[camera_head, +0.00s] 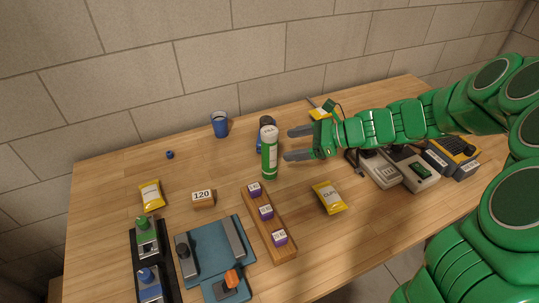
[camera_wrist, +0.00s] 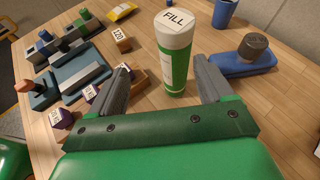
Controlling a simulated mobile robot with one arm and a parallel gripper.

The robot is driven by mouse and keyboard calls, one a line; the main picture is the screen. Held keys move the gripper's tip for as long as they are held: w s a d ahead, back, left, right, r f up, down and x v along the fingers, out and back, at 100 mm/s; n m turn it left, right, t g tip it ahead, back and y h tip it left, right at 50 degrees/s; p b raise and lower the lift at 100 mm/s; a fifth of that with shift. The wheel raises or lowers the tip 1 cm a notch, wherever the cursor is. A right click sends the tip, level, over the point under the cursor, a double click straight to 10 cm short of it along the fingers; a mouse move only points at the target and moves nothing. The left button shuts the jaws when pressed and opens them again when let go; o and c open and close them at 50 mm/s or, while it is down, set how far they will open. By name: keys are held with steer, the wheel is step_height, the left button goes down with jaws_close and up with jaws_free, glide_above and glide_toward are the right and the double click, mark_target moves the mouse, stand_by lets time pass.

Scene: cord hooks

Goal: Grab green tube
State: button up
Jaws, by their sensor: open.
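The green tube (camera_head: 269,158) stands upright on the wooden table, with a white cap marked "FILL" and a white label. It also shows in the wrist view (camera_wrist: 175,68), ahead of and partly between my finger tips. My gripper (camera_head: 290,144) is open, level with the table, pointing left at the tube from its right side. In the wrist view my gripper (camera_wrist: 165,80) has one grey finger on each side of the tube's lower part. The fingers look apart from the tube.
A blue item with a dark round top (camera_wrist: 252,50) stands close behind the tube. A blue cup (camera_head: 220,124) is farther back. A wooden rack with purple blocks (camera_head: 283,254) lies in front. A yellow packet (camera_head: 329,197) is at front right. Electrical boxes (camera_head: 383,169) sit under my arm.

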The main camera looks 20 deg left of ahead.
mark_target(269, 143)
steer(key=shift+m, duration=0.6)
steer(key=shift+w+x, duration=0.35)
steer(key=shift+x, duration=1.05)
steer(key=shift+w+x, duration=0.35)
steer(key=shift+x, duration=1.05)
steer(key=shift+w+x, duration=0.35)
steer(key=shift+x, duration=1.05)
steer(key=shift+a, duration=0.15)
steer(key=shift+c, duration=0.4)
steer(key=c, duration=1.2)
